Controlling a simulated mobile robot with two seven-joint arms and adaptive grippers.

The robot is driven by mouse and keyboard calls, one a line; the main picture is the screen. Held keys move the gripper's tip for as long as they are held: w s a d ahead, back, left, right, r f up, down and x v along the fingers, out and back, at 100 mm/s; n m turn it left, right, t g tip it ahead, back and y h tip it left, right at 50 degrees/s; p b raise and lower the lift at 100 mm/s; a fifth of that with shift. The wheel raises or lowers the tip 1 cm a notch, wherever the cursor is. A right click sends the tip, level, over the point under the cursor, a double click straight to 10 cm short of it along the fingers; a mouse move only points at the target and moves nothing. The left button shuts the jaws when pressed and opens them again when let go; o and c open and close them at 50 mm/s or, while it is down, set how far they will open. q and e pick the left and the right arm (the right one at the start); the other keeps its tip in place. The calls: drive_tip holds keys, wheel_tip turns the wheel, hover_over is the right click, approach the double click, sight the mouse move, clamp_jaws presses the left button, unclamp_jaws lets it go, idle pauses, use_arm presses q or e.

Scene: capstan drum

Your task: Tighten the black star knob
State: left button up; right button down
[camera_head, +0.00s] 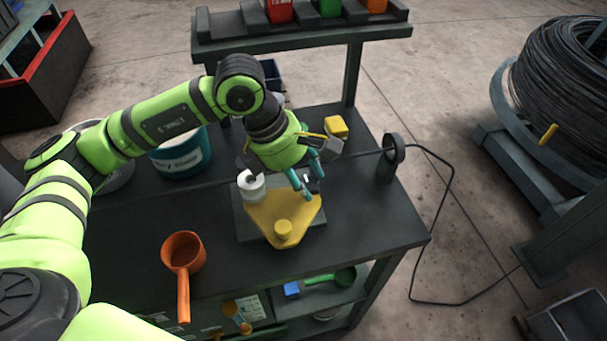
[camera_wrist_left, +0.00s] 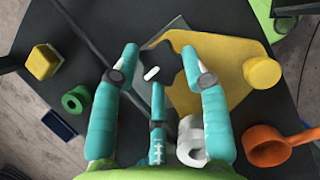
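The black star knob (camera_wrist_left: 168,62) shows in the wrist view as a dark, jagged shape with a white mark (camera_wrist_left: 151,73), over one corner of the yellow triangular plate (camera_wrist_left: 222,50). The plate also shows in the head view (camera_head: 265,211). My left gripper (camera_wrist_left: 160,68) points down over that corner, its teal fingers spread around the dark shape. In the head view the left gripper (camera_head: 307,188) mostly hides the knob. I cannot tell whether any finger touches it. My right gripper is in neither view.
A white roll (camera_head: 251,187) and a yellow round knob (camera_head: 283,229) sit at the plate's other corners. An orange pan (camera_head: 184,252) is at front left, a yellow block (camera_head: 336,126) behind the gripper. A shelf (camera_head: 300,38) overhangs the back. The bench's right front is clear.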

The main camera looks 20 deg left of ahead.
use_arm(q)
drive_tip(key=shift+d+f+b, duration=0.1)
drive_tip(key=shift+f+b, duration=0.05)
drive_tip(key=shift+b, duration=0.5)
drive_tip(key=shift+m+b, duration=0.45)
drive_tip(key=shift+m, duration=0.15)
drive_tip(key=shift+r, duration=0.2)
drive_tip(key=o, duration=1.1)
drive_tip(key=shift+d, duration=0.1)
